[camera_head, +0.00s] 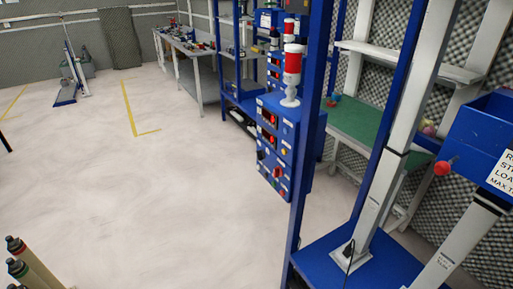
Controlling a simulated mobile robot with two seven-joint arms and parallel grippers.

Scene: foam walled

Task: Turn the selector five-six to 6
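A blue control panel (275,150) is fixed to a blue post right of the picture's middle. Its side faces me at an angle and carries red displays and several small knobs and buttons in red, yellow and black. The labels are too small to read, so I cannot tell which knob is the selector five-six or how it is set. Neither of my grippers is in view.
A red and white signal lamp (292,72) stands on the panel. The blue post (312,130) rises beside it. A blue base plate (360,258) lies at the lower right. Tan cylinders (32,265) stand at the lower left. The pale floor (150,190) before the panel is clear.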

